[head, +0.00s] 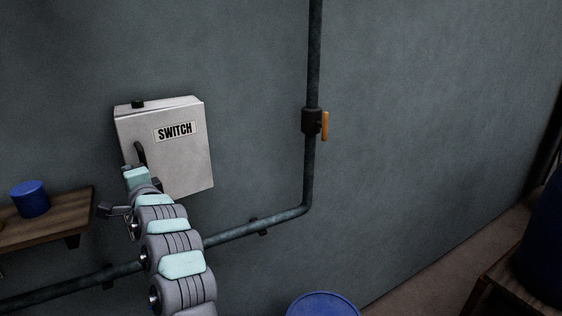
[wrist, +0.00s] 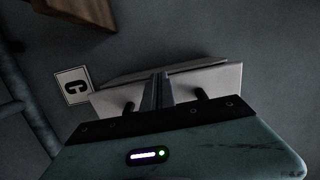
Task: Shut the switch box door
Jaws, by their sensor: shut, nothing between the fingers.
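The pale grey switch box (head: 165,145) is fixed to the wall in the head view. Its door (head: 183,163) carries a "SWITCH" label and covers the box front. A dark handle (head: 140,152) shows near the door's left edge. The door looks close to the box, but I cannot tell whether a small gap is left. In the wrist view pale box panels (wrist: 215,80) show beyond my fingers. My gripper (wrist: 155,90) is shut and empty there. In the head view my gripper (head: 137,174) is at the box's lower left; contact is unclear, and the arm hides that corner.
A wooden shelf (head: 60,217) with a blue container (head: 30,198) is at the left. A dark pipe (head: 280,217) runs below the box and rises at the right, with an orange-handled valve (head: 325,126). A blue drum (head: 322,304) stands low in front. The wall right of the pipe is bare.

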